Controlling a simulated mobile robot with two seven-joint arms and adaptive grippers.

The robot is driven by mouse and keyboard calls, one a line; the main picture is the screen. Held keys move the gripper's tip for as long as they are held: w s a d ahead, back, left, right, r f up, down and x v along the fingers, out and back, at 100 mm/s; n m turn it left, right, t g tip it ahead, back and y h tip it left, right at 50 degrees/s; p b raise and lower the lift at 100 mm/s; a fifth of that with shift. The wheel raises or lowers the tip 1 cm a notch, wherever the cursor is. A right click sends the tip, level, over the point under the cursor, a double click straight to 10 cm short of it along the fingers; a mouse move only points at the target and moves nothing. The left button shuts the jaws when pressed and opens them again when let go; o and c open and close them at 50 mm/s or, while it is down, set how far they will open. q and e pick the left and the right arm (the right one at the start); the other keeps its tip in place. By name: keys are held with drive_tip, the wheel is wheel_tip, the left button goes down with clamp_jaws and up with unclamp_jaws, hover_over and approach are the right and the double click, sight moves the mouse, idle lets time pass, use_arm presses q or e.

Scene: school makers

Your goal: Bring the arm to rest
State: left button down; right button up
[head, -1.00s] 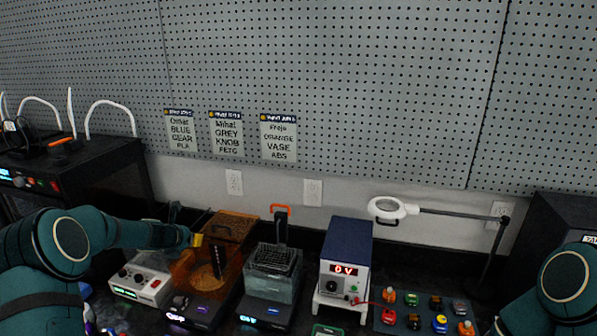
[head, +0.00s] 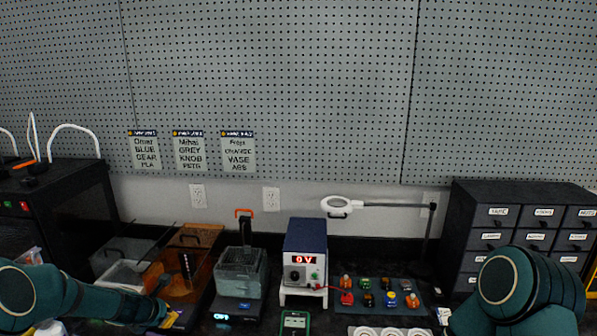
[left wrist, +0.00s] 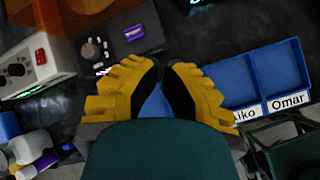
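My left arm comes in low at the left of the head view. Its gripper (head: 168,318) with yellow fingers is near the bottom edge, in front of the orange see-through container (head: 172,281). A blue sorting tray (left wrist: 237,84) with name labels, one reading Omar, lies beyond and right of the fingers. My right arm shows at the lower right of the head view; its gripper is out of frame.
A grey basket unit (head: 240,272), a power supply (head: 305,252) reading 0 V and a board of coloured parts (head: 413,296) line the bench. A magnifier lamp (head: 342,205) stands behind. A labelled drawer cabinet (head: 486,239) is at the right.

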use_arm(q)
drive_tip(key=s+d+f+m, duration=0.2)
drive_tip(key=s+d+f+m+g, duration=0.1)
drive_tip(key=s+d+f+m, duration=0.1)
drive_tip(key=d, duration=0.1)
drive_tip(key=s+d+f+m+g, duration=0.1)
drive_tip(key=d+f+m, duration=0.1)
drive_tip(key=d+f, duration=0.1)
drive_tip(key=shift+s+d+h, duration=0.1)
drive_tip(key=shift+s+h, duration=0.2)
drive_tip(key=shift+s, duration=0.1)
drive_tip(key=s+d+f+m, duration=0.1)
drive_tip(key=s+d+m, duration=0.1)
drive_tip(key=s+d+f+m+g, duration=0.1)
drive_tip(key=s+d+m, duration=0.2)
drive_tip(key=s+d+f+m+b, duration=0.1)
drive_tip(key=s+d+f+m, duration=0.1)
drive_tip(key=s, duration=0.1)
drive_tip(key=shift+s+d+m, duration=0.2)
drive_tip(key=shift+s+m, duration=0.05)
drive_tip(key=shift+m, duration=0.05)
drive_tip(key=s+d+f+m+g+h, duration=0.1)
drive_tip(key=s+d+m, duration=0.4)
drive_tip(key=s, duration=0.3)
drive_tip(key=s+d+f+m+g+h, duration=0.1)
drive_tip(key=s+d+m, duration=0.4)
drive_tip(key=s+m, duration=0.3)
drive_tip(key=shift+d+f+g+b, duration=0.25)
drive_tip(key=shift+d+g+b, duration=0.05)
drive_tip(key=shift+b, duration=0.1)
